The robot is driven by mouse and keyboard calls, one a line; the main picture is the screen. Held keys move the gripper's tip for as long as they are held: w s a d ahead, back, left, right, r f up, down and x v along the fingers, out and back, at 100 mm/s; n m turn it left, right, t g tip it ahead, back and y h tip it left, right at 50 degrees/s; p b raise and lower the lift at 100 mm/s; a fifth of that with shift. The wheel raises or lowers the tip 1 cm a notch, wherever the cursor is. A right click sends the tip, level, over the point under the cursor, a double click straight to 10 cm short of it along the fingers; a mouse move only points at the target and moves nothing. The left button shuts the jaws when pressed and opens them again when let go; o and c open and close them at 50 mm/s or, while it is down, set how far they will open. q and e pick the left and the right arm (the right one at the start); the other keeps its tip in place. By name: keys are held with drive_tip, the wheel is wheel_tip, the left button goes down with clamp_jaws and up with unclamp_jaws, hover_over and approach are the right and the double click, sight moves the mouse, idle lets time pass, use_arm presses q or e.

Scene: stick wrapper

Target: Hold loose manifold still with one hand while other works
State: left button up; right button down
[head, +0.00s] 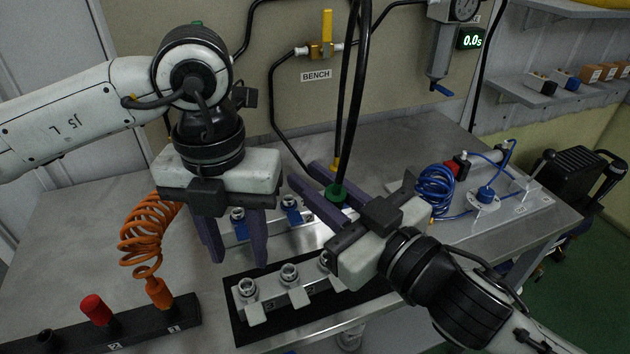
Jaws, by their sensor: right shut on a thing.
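A pale manifold block (300,298) with several round metal ports lies on a black mat (238,325) at the front of the bench. Its right end is partly hidden by my right gripper. Another row of ports with blue levers (291,208) sits behind it, partly hidden by both grippers. My left gripper (236,240) points down with its purple fingers apart, in front of the left end of the rear row; whether it touches anything is unclear.
An orange coiled hose (148,238) plugs into a black numbered rail (135,332) at the front left, beside a red cap (96,309). A blue coiled hose (434,191) and fittings stand at the right. Black hoses (354,90) hang at the back.

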use_arm(q)
wheel_tip(320, 180, up, 14)
drive_tip(key=p, duration=0.5)
drive_tip(key=shift+f, duration=0.25)
idle(0.3)
idle(0.3)
